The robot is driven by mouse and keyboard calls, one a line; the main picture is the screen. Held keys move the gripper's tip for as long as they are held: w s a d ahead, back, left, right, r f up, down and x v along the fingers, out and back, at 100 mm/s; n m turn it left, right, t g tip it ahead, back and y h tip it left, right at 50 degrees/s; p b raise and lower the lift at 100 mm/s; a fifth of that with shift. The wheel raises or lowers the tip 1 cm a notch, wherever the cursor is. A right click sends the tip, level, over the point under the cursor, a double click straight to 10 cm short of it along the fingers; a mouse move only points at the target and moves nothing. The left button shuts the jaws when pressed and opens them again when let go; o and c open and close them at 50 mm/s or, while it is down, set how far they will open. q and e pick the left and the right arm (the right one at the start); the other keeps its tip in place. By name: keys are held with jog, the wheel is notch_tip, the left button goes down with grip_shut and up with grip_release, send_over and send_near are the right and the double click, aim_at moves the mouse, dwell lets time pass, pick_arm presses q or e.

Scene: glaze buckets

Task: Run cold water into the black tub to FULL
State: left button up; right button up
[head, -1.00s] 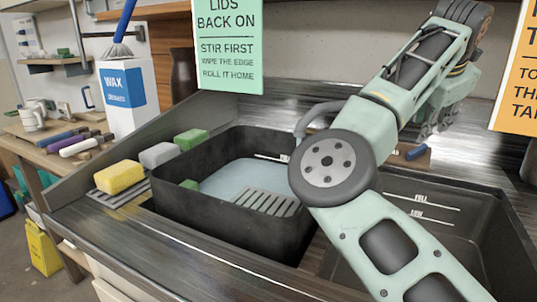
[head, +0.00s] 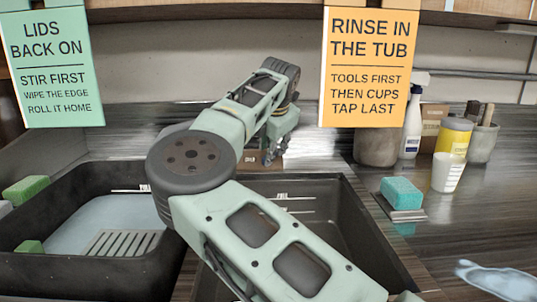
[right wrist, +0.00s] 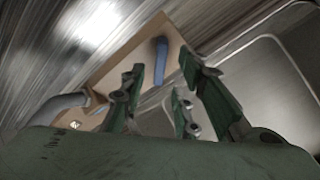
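The black tub (head: 60,270) stands at the left in the head view. A pale blue surface that looks like water lies low in it, beside a grey slatted grid. A white mark line shows on its back wall, partly hidden by my right arm. My right gripper (head: 272,153) is behind the tubs, over a tan tap plate. In the right wrist view my gripper (right wrist: 165,82) is open, with the blue tap handle (right wrist: 161,60) between its fingertips in the picture; contact is unclear. The grey spout (right wrist: 55,106) shows there; no stream is visible. My left gripper is out of view.
A second dark basin (head: 330,215) with white level marks lies right of the tub, partly behind my arm. A green sponge (head: 26,190) sits on the tub's left rim. A teal sponge (head: 401,192), a white cup (head: 447,172) and bottles stand right. Signs hang above.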

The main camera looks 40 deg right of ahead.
jog(key=shift+x, duration=1.4)
jog(key=shift+c, duration=0.5)
grip_shut()
